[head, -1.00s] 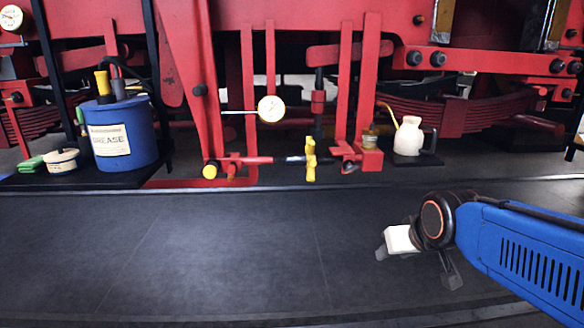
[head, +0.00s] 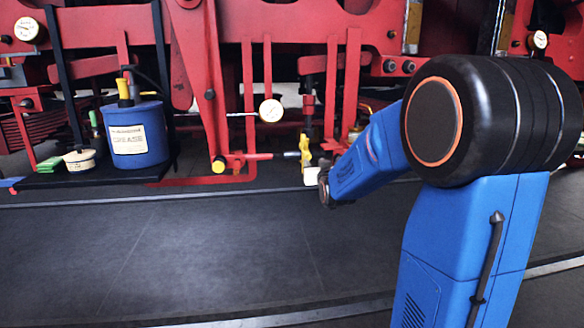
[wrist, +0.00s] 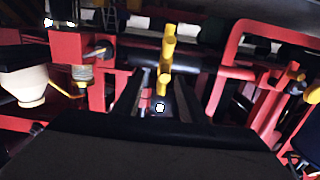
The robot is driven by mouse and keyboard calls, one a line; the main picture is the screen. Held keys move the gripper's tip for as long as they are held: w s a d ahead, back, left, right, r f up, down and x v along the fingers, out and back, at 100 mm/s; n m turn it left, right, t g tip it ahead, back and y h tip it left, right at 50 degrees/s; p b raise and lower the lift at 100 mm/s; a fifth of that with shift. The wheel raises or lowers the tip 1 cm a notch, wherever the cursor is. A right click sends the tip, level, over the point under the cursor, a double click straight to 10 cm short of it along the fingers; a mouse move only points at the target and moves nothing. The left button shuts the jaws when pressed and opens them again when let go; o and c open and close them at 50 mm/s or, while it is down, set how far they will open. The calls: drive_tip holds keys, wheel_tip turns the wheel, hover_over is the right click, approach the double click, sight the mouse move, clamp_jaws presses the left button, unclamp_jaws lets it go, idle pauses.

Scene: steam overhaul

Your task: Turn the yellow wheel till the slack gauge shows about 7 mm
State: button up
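The yellow wheel (head: 305,149) sits on a horizontal rod under the red frame. In the wrist view the yellow wheel (wrist: 168,50) stands nearly edge-on, straight ahead. My gripper (wrist: 163,92) is open, with one dark finger to each side of the wheel's lower part; I cannot tell whether either finger touches it. In the head view my arm reaches to the wheel from the right and hides the fingers. A round white dial gauge (head: 271,110) is above and left of the wheel; its reading is too small to tell.
A blue grease bucket (head: 136,133) and a small tin (head: 79,159) stand on a black shelf at left. In the wrist view, a cream jug (wrist: 24,85) and a small brass-coloured jar (wrist: 82,75) are left of the fingers. Red bars flank the wheel. The dark floor in front is clear.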

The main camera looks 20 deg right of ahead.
sight(309, 159)
drive_tip(key=shift+w+a+r+t, duration=0.1)
drive_tip(key=shift+w+a+t, duration=0.1)
drive_tip(key=shift+w, duration=0.3)
drive_tip(key=shift+w+a+r+t, duration=0.1)
drive_tip(key=shift+w+t, duration=0.1)
drive_tip(key=shift+w, duration=0.3)
drive_tip(key=shift+x, duration=2.75)
drive_tip(key=shift+f, duration=0.1)
drive_tip(key=shift+c, duration=0.7)
clamp_jaws()
drive_tip(key=shift+f, duration=0.1)
drive_tip(key=shift+s+f, duration=0.1)
drive_tip(key=shift+f, duration=1.35)
